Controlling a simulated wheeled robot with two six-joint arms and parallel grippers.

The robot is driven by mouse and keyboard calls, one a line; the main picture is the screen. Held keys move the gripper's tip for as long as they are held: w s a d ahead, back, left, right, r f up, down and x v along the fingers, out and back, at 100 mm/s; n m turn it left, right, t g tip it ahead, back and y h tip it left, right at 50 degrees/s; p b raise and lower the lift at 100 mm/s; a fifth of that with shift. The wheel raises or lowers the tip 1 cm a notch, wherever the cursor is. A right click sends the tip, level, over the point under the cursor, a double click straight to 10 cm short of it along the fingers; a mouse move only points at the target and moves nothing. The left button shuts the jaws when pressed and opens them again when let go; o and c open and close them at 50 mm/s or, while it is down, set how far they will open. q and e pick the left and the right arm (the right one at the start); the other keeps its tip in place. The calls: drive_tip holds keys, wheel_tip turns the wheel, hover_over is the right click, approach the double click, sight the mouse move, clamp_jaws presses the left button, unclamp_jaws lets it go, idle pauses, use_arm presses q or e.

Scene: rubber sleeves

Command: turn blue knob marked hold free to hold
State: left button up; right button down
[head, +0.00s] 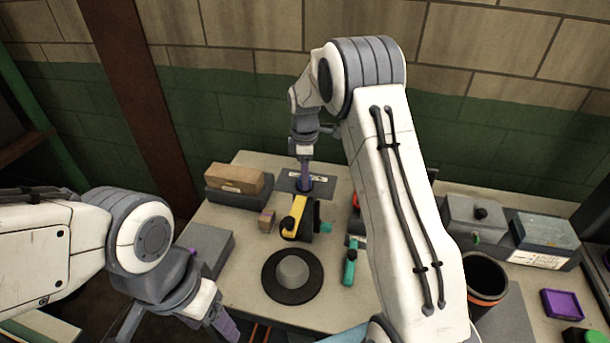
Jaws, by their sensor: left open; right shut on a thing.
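The blue knob (304,188) sits on a flat grey plate (286,185) with a white label strip, at the back of the table. The label's text is too small to read, and I cannot tell which way the knob is turned. My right gripper (304,178) reaches down from above and is shut on the knob, hiding much of it. My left gripper (207,324) is open and empty at the lower left, by the table's front left edge, far from the knob. Its fingertips are partly cut off by the bottom of the picture.
Just in front of the knob stands a yellow and black device (298,218). Nearby are a small wooden block (266,221), a black disc with a grey dome (292,283), a teal-handled tool (350,265) and a brown box (234,178). My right arm hides the table's middle right.

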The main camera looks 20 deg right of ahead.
drive_tip(key=shift+w+n, duration=0.1)
drive_tip(key=shift+n, duration=0.5)
drive_tip(key=shift+r, duration=0.1)
drive_tip(key=shift+c, duration=1.6)
unclamp_jaws()
wheel_tip(320, 180, up, 9)
drive_tip(key=shift+f+b, duration=0.1)
drive_tip(key=shift+b, duration=1.15)
drive_tip(key=shift+r, duration=0.8)
